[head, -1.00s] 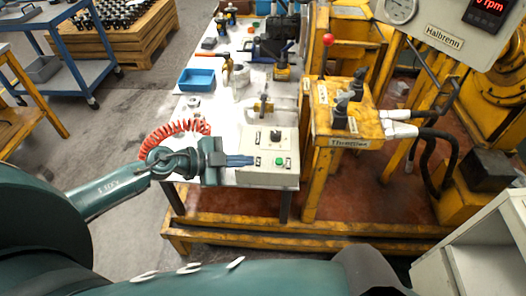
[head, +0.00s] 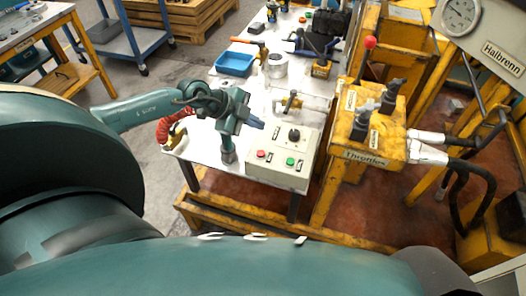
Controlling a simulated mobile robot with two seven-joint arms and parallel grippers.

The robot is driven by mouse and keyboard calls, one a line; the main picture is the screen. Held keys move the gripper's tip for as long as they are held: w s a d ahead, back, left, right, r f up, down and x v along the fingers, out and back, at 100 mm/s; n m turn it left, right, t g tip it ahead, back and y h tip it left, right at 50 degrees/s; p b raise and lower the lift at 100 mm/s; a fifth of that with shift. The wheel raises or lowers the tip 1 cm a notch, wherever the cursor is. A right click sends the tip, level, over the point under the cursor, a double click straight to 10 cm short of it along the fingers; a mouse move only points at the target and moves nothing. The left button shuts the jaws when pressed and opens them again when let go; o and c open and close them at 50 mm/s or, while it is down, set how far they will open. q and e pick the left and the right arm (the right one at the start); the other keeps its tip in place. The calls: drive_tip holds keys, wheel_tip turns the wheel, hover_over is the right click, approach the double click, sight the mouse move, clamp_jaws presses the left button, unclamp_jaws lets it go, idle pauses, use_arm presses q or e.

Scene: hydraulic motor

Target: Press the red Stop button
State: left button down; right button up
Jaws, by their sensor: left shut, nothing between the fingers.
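The control box (head: 262,172) is a pale box at the near end of the white table. Its sloped face has a red button (head: 261,154) on the left, a green button (head: 290,161) to its right and a black knob (head: 294,135) above them. The red button shows fully, with nothing over it. My left gripper (head: 255,122) is shut and empty, above and left of the box, its bluish fingers pointing right. It appears apart from the red button. My right gripper is not in view.
A blue tray (head: 235,64) and several tools lie farther back on the white table (head: 208,148). A brass fitting (head: 290,102) sits behind the box. A yellow throttle stand (head: 365,135) with levers and a red-knobbed rod (head: 370,43) stands close to the right.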

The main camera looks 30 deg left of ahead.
sight(257, 153)
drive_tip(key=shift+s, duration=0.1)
